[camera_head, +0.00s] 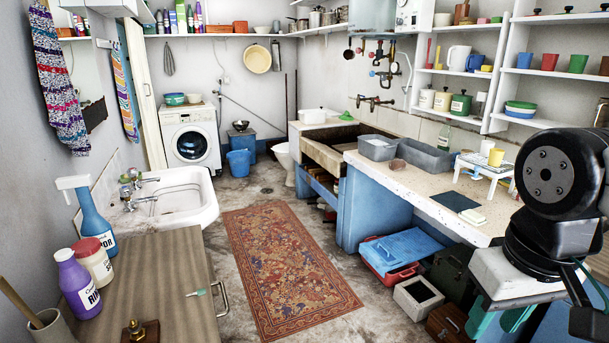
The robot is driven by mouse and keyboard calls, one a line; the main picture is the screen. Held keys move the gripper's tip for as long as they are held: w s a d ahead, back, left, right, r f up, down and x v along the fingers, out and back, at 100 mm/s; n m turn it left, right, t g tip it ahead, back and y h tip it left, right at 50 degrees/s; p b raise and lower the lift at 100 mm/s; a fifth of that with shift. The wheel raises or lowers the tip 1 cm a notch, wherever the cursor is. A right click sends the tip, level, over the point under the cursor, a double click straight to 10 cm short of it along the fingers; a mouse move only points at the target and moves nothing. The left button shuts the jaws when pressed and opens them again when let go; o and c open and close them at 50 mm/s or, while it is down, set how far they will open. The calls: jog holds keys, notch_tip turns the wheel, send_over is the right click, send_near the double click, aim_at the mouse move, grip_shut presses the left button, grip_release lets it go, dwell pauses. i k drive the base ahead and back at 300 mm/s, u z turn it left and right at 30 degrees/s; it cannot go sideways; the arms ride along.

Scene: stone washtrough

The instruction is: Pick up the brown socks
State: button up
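I cannot make out any brown socks for certain. A small reddish-brown lump (397,165) sits on the pale counter, in front of the grey tubs; it is too small to tell what it is. My arm (550,185) stands at the right edge of the view. Dark prongs at its lower end (586,300), which may be my gripper, are partly cut off by the frame edge. I cannot tell whether they are open or shut, and I see nothing held there.
A pale counter (430,186) on blue supports runs along the right, with grey tubs (428,157), a small white stand (486,170) and a dark mat (455,201). Boxes (398,250) crowd the floor below. A patterned rug (285,265) covers open floor beside the wooden cabinet (160,275).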

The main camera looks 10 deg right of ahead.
aim_at(398, 164)
jog(key=i, duration=3.55)
jog(key=z, duration=0.9)
